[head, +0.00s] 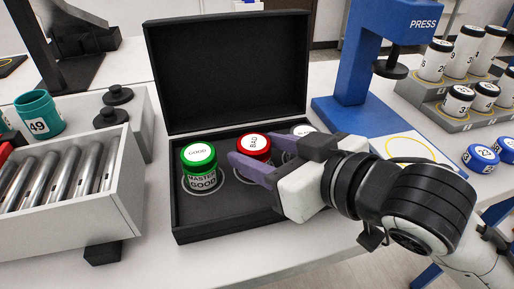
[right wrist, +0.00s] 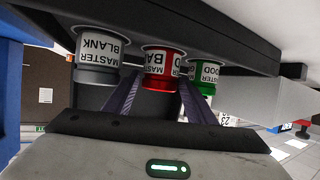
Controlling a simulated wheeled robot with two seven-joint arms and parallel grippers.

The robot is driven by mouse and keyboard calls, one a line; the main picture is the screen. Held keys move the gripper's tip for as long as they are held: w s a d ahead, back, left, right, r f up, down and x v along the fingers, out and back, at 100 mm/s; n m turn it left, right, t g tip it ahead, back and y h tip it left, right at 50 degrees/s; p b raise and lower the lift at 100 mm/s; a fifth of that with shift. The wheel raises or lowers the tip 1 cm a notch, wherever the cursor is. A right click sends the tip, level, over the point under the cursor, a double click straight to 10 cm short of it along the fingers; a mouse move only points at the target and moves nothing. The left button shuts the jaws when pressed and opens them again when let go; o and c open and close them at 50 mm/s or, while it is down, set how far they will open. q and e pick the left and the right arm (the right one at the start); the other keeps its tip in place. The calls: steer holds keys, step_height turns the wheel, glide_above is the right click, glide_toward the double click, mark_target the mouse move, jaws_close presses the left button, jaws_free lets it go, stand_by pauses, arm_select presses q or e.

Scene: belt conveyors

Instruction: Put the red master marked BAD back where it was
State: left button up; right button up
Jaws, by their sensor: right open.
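The red master (head: 253,145) marked BAD stands upright in the middle place of the open black case (head: 215,222), between the green master GOOD (head: 199,166) and a grey-capped master partly hidden behind my gripper. In the right wrist view the red master (right wrist: 156,66) stands on the case floor like its neighbours, MASTER BLANK (right wrist: 102,50) and the green one (right wrist: 205,72). My right gripper (head: 257,156) is open, its two purple fingers on either side of the red master. I cannot tell whether they touch it. My left gripper is not in view.
The raised case lid (head: 228,70) stands behind the masters. A blue press (head: 352,65) is at the right, near stepped racks of numbered jars (head: 458,103). The table front is clear.

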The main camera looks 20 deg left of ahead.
steer(key=v, duration=0.6)
steer(key=shift+s+d+r+p, duration=0.1)
steer(key=shift+d+p, duration=0.1)
steer(key=shift+p, duration=0.2)
steer(key=b+v, duration=0.2)
steer(key=b, duration=0.1)
steer(key=shift+s+d, duration=0.2)
steer(key=shift+d, duration=0.15)
steer(key=shift+s+d+r+b, duration=0.35)
steer(key=shift+s+d+b, duration=0.1)
steer(key=shift+b, duration=0.15)
